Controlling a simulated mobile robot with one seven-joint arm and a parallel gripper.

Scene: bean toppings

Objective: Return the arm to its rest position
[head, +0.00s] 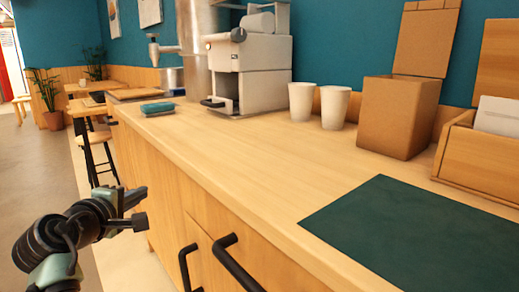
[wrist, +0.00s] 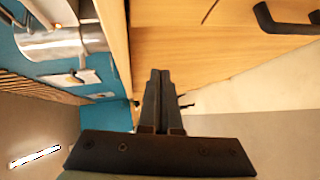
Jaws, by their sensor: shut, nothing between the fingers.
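My gripper (head: 137,210) is at the lower left of the head view, out in front of the wooden counter's cabinet face and below the counter top. It is apart from the counter and holds nothing. In the wrist view my gripper (wrist: 160,75) has its two dark fingers together, pointing toward the wooden cabinet front (wrist: 200,55). My arm folds in from the lower left corner of the head view.
The counter (head: 235,140) carries a coffee machine (head: 250,70), two white cups (head: 334,107), a cardboard box (head: 395,118), a teal cloth (head: 157,108) and a dark green mat (head: 415,235). Black handles (head: 238,262) stick out from the cabinet. Floor left of the counter is open.

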